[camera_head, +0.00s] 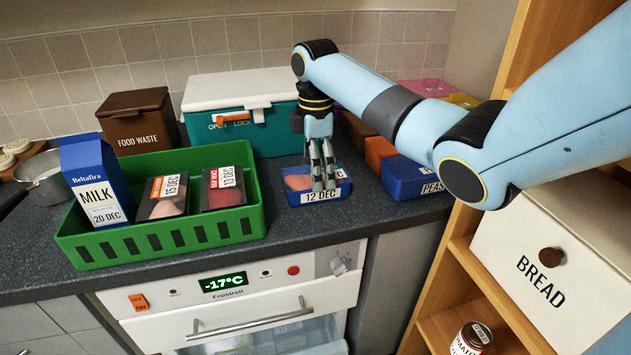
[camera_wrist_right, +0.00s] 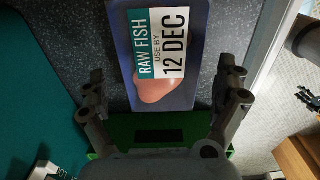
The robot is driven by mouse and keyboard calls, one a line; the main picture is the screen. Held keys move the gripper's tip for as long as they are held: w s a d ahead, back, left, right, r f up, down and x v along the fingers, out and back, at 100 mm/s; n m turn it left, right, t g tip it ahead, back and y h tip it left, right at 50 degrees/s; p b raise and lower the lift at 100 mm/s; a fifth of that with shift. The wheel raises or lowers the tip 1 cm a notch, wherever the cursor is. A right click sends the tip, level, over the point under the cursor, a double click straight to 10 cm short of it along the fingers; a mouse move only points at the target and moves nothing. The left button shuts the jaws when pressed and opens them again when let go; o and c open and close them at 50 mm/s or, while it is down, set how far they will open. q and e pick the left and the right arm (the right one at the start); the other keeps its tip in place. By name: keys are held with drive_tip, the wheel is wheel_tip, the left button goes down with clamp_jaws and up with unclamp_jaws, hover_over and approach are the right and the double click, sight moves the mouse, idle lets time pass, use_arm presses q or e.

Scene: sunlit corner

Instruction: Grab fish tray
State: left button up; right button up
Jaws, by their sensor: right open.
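The fish tray (camera_head: 318,197) is a small blue tray with pink fish, standing on the dark counter just right of the green crate. In the right wrist view its label reads RAW FISH, USE BY 12 DEC (camera_wrist_right: 160,45). My right gripper (camera_head: 328,186) points down over the tray and hides part of it. In the right wrist view my right gripper (camera_wrist_right: 165,88) is open, its fingers spread wider than the tray, with nothing held. I cannot tell whether the fingertips touch the tray. My left gripper is not in view.
The green crate (camera_head: 160,240) holds a milk carton (camera_head: 97,180) and two dark trays dated 15 DEC (camera_head: 168,196) and 13 DEC (camera_head: 223,188). A teal cool box (camera_head: 240,115) stands behind. A blue peas box (camera_head: 412,178) is right of the fish tray.

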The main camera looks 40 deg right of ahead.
drive_tip(key=shift+f, duration=1.2)
drive_tip(key=c, duration=1.4)
